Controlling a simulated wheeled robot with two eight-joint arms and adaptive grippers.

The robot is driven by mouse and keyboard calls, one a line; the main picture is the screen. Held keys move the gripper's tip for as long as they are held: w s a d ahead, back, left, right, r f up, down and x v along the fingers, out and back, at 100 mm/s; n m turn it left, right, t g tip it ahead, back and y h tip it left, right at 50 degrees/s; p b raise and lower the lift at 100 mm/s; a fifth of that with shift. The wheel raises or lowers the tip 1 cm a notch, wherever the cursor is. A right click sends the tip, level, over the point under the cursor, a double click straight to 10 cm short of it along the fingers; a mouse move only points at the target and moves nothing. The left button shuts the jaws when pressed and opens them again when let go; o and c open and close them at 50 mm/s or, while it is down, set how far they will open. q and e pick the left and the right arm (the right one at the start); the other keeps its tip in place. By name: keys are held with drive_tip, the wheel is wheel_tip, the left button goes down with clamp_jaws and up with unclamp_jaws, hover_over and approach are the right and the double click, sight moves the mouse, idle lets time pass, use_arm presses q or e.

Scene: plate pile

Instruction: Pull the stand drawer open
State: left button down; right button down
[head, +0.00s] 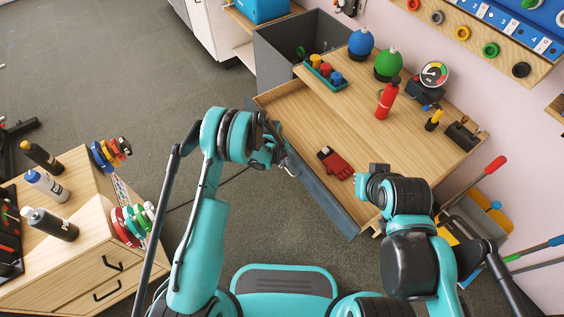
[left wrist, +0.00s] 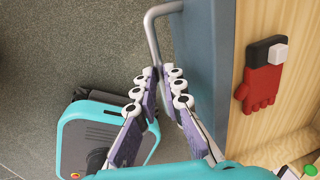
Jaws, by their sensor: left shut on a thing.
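The wooden stand (head: 440,140) stands at the right of the head view. Its drawer has a blue-grey front (head: 325,195) and stands out from the stand, with its wooden floor showing. A red and black glove (head: 337,163) lies inside; it also shows in the left wrist view (left wrist: 264,75). My left gripper (head: 286,160) is at the outer side of the drawer front. In the left wrist view its fingers (left wrist: 164,78) are shut on the grey bar handle (left wrist: 153,32). My right gripper (head: 366,176) is by the drawer's right end; its fingers are too unclear to read.
On the stand top are a blue globe-like flask (head: 361,43), a green one (head: 388,63), a red bottle (head: 388,100) and a gauge (head: 434,74). A wooden cabinet with bottles (head: 60,170) is at the left.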

use_arm(q)
drive_tip(key=c, duration=1.6)
unclamp_jaws()
drive_tip(key=shift+r, duration=0.1)
wheel_tip(320, 180, up, 12)
drive_tip(key=s+a, duration=0.1)
drive_tip(key=shift+s+a+f, duration=0.15)
drive_tip(key=shift+a+f, duration=0.05)
drive_tip(key=shift+a, duration=0.2)
drive_tip(key=s+a+r+n+t, duration=0.1)
drive_tip(key=s+a+r+n, duration=0.25)
drive_tip(key=r+n, duration=0.45)
drive_tip(key=s+a+r+n+t, duration=0.25)
drive_tip(key=s+r+n, duration=0.2)
drive_tip(key=r, duration=0.65)
drive_tip(key=s+a+r+n+t+y, duration=0.1)
drive_tip(key=s+a+r+n, duration=0.2)
drive_tip(key=s+n, duration=0.5)
drive_tip(key=s+a+r+n+t, duration=0.1)
drive_tip(key=s+a+n, duration=0.3)
drive_tip(key=s+n, duration=0.4)
drive_tip(key=shift+s+a+r+y, duration=0.25)
drive_tip(key=shift+s+r+y, duration=0.15)
drive_tip(key=shift+s+r, duration=0.45)
